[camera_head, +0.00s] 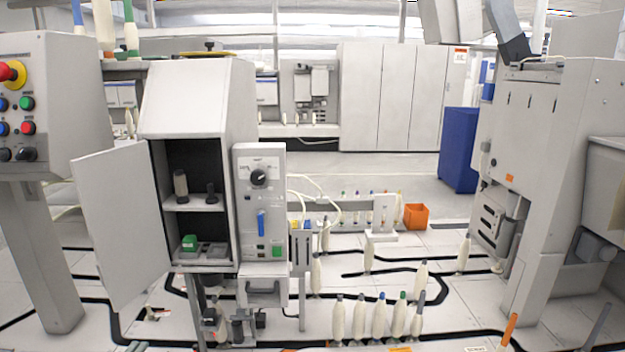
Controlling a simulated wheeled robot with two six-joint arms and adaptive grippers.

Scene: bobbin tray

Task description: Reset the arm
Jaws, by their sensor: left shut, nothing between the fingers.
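My left gripper (238,325) seems to be the dark shape low in the picture, in front of the cabinet's foot. It is small and hard to tell from the parts around it. It is shut with nothing between the fingers. No arm link shows clearly. My right gripper is not in view. Several pale bobbins (380,319) stand upright in a row at the bottom middle, apart from the gripper.
A grey cabinet (205,97) stands left of centre, its door (120,225) open toward the left. A control post (50,110) stands at far left. A large machine (540,130) fills the right. An orange bin (416,216) sits behind the bobbins.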

